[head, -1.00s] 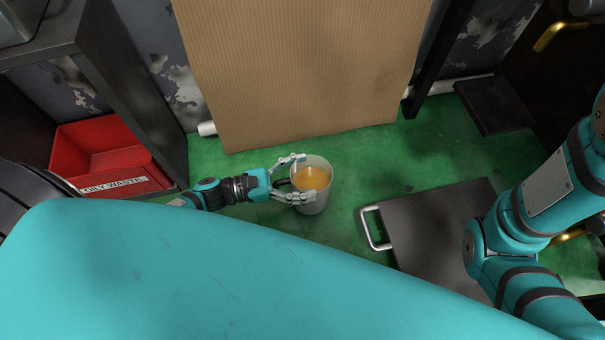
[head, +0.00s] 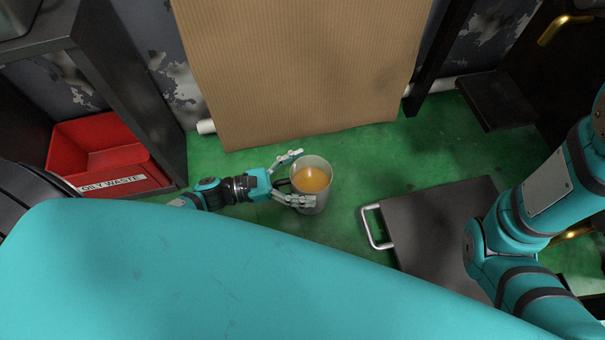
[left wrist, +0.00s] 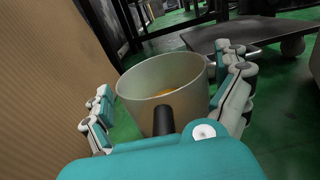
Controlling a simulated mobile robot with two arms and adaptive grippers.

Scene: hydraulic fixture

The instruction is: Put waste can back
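The waste can (head: 322,201) is a pale grey open can with orange liquid inside. It stands upright on the green floor in front of the cardboard sheet, and it also shows in the left wrist view (left wrist: 190,90). Its dark handle (left wrist: 163,119) points toward my palm. My left gripper (head: 304,177) is open, with its fingers spread on either side of the can. In the left wrist view (left wrist: 168,102) the left fingers stand clear of the wall. The right fingers are close to it; I cannot tell if they touch. My right gripper is out of view.
A red bin labelled OILY WASTE (head: 70,150) sits at the left beside a dark shelf frame (head: 125,85). A dark flat platform with a metal handle (head: 440,225) lies right of the can. The cardboard sheet (head: 300,70) stands behind. Green floor is free between can and platform.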

